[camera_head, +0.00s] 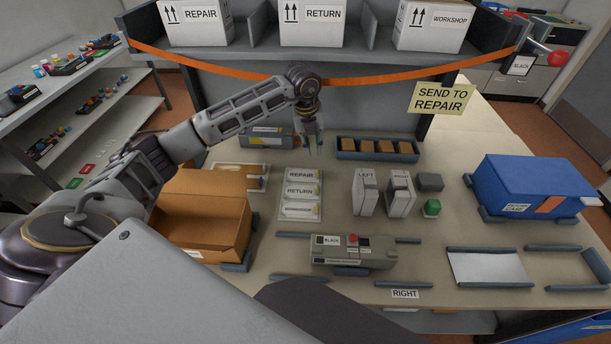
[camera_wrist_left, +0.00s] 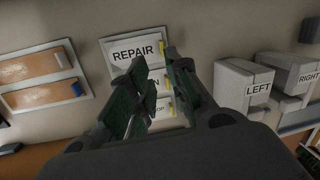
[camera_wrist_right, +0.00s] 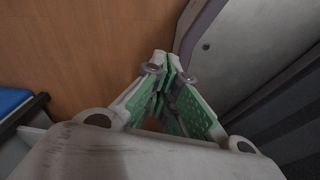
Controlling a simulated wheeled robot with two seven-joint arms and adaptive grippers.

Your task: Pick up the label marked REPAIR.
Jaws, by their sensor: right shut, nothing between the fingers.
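The REPAIR label (camera_head: 301,175) is a white card at the top of a stack of three labels in a holder on the table. It also shows in the left wrist view (camera_wrist_left: 134,53), with a yellow tab at its right end. The RETURN label (camera_head: 299,191) lies just below it, and a third label (camera_head: 300,210) below that. My left gripper (camera_head: 310,148) is open and empty, pointing down above and behind the labels. In the left wrist view its fingers (camera_wrist_left: 158,72) partly cover the lower labels. My right gripper (camera_wrist_right: 165,70) is shut and empty, away from the table top.
An open cardboard box (camera_head: 203,230) stands left of the labels. White LEFT (camera_head: 365,192) and RIGHT (camera_head: 400,193) boxes stand to their right. A grey toner cartridge (camera_head: 352,252) lies in front. A shelf with boxes and an orange strap (camera_head: 400,76) is behind.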

